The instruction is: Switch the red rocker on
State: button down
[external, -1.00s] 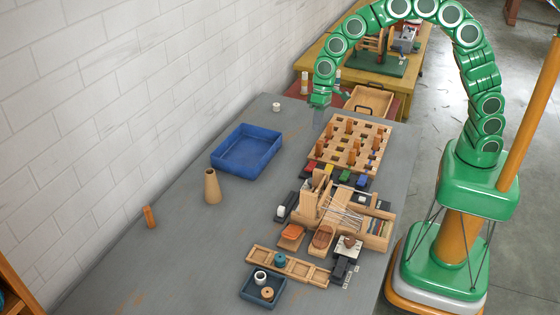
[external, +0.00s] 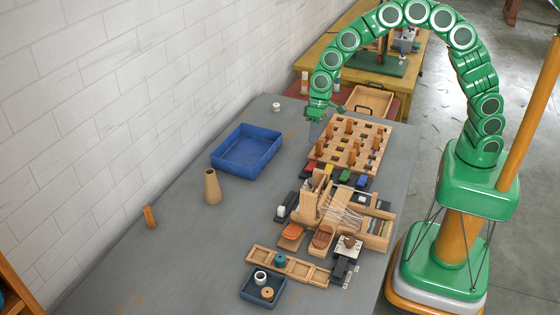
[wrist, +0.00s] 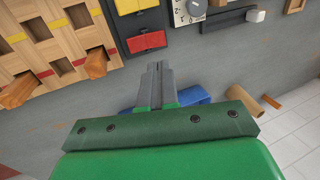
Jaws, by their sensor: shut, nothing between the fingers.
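The red rocker (wrist: 147,41) is in a dark housing near the top middle of the wrist view, beside a yellow rocker (wrist: 130,5). A dark line crosses its red face; I cannot tell which way it is set. In the external view the red rocker (external: 309,168) is small, at the near left corner of the peg board. My gripper (wrist: 160,66) is shut and empty, its tips just below the red rocker in the wrist picture and apart from it. In the external view my gripper (external: 319,114) hangs over the far end of the grey table.
A blue tray (external: 222,158) lies to the left. A dial (wrist: 190,9) and a white-tipped lever (wrist: 255,15) are right of the rockers. A wooden loom (external: 318,207) stands nearer.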

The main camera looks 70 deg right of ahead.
aim_at(309, 168)
jog(key=x, duration=0.9)
jog(key=shift+a+f, duration=0.15)
jog(key=shift+f, duration=0.2)
jog(key=shift+f, duration=0.1)
jog(key=shift+a+f+h, duration=0.1)
jog(key=shift+f+h, duration=0.05)
jog(key=shift+h, duration=0.25)
jog(key=shift+d+r, duration=0.25)
jog(key=shift+d, duration=0.5)
